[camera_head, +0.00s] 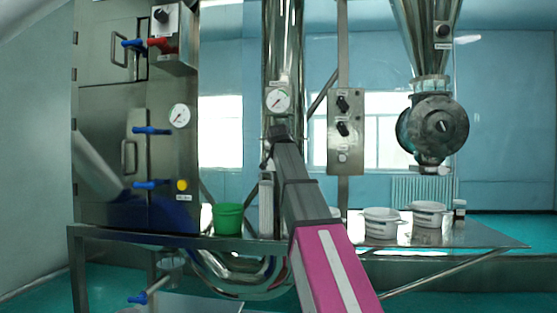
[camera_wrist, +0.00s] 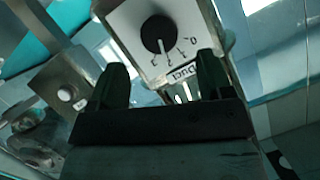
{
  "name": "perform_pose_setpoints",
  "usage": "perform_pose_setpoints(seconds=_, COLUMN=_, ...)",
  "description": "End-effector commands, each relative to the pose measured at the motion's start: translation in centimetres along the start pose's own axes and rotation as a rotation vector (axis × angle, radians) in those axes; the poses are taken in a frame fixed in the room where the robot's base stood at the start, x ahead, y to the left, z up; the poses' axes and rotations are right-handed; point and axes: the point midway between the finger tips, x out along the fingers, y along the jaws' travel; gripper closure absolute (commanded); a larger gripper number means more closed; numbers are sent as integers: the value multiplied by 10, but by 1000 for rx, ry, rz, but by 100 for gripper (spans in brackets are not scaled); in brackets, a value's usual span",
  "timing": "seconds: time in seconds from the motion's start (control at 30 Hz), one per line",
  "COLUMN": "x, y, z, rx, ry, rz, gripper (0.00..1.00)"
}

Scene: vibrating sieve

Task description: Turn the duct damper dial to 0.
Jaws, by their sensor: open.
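The duct damper dial is a round black knob (camera_wrist: 158,34) on a white plate (camera_wrist: 128,22) in the wrist view, with numbers along its lower right side and a "DUCT" label (camera_wrist: 184,72) under it. Its white pointer mark points down, around the 2 and 3; the 0 is at the right end of the scale. My gripper (camera_wrist: 161,78) is open, with its two dark fingertips apart, just short of the knob and not around it. In the head view my gripper (camera_head: 278,131) is at the steel duct (camera_head: 283,45), below a round gauge, and hides the dial.
A control box (camera_head: 345,115) with two black knobs is on a post just right of my gripper. A steel cabinet (camera_head: 110,100) with blue handles stands left. A green bucket (camera_head: 228,218) and white tubs (camera_head: 381,223) stand on the steel table (camera_head: 470,238) below.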

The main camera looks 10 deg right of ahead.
Motion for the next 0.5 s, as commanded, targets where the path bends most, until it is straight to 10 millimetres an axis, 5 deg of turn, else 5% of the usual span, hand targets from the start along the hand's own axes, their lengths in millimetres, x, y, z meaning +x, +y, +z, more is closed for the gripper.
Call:
perform_pose_setpoints(seconds=0.2, x=41, y=-1, z=-1, rx=0, ry=-1, rz=1, gripper=27)
perform_pose_setpoints(seconds=0.5, x=67, y=0, z=0, rx=0, ry=0, rz=0, gripper=27)
